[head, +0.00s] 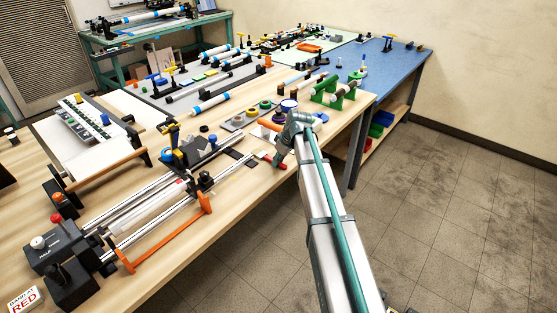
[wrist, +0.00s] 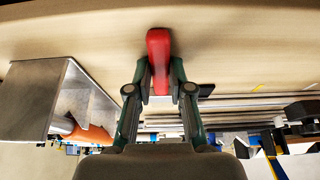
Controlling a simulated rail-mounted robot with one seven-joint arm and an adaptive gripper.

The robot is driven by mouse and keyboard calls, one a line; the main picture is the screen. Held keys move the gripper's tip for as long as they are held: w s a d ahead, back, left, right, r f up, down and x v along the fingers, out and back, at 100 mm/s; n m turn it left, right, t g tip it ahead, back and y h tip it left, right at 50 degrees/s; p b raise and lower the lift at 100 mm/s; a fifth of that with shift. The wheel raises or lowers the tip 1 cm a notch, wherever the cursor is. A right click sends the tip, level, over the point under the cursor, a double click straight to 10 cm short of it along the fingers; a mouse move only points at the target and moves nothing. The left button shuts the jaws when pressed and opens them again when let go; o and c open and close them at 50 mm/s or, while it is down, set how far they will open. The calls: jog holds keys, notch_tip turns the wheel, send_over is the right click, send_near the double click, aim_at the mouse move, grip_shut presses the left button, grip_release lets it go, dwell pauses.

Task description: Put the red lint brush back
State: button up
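The red lint brush (wrist: 158,48) is between the two fingers of my gripper (wrist: 159,75) in the wrist view, with a finger against each side. Its red end points up in that picture, over the pale wood. In the head view, the brush (head: 268,159) shows as a short red bar beside my gripper (head: 279,160), at the front part of the wooden table (head: 232,192). I cannot tell whether it touches the tabletop. Part of the brush is hidden behind my gripper.
A winding rig with metal rails (head: 150,212) and an orange bar (head: 165,240) lies left of my gripper. Coloured rings on a grey tray (head: 238,122) and green stands (head: 325,92) are behind it. Bare wood lies between the rig and my arm.

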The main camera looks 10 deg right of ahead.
jog(key=o, duration=0.4)
jog(key=b+v, duration=0.1)
jog(key=v, duration=1.1)
jog(key=shift+r+b, duration=0.2)
jog(key=shift+b, duration=0.1)
